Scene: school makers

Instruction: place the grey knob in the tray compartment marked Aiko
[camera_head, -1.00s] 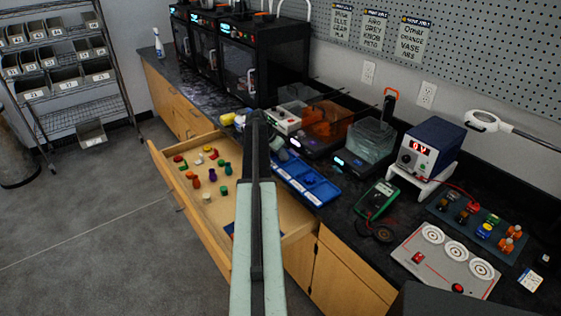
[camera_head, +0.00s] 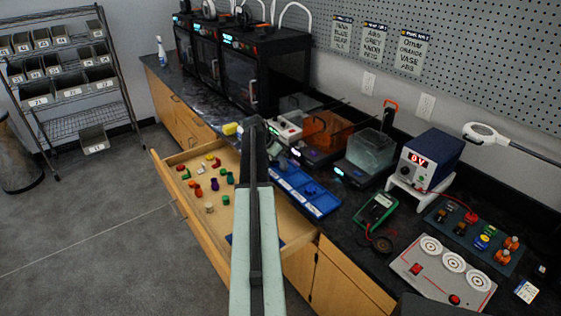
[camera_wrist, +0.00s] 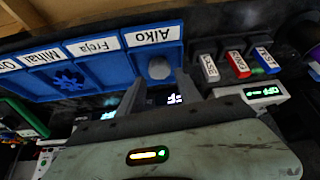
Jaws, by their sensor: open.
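In the wrist view the grey knob (camera_wrist: 158,68) sits in the compartment of the blue tray (camera_wrist: 108,67) behind the label reading Aiko, which appears upside down. My gripper (camera_wrist: 159,80) is open, with one finger on each side just below the knob in the picture. The fingers look apart from the knob, though the exact gap is hard to tell. In the head view the tray (camera_head: 326,206) lies on the dark counter, partly hidden by my arm, and the knob cannot be made out.
An open wooden drawer (camera_head: 278,222) with several small coloured pieces juts out below the counter. A green multimeter (camera_head: 376,210), a blue power supply (camera_head: 432,160) and clear bins stand right of the tray. Colour-labelled blocks (camera_wrist: 236,64) lie beside the tray in the wrist view.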

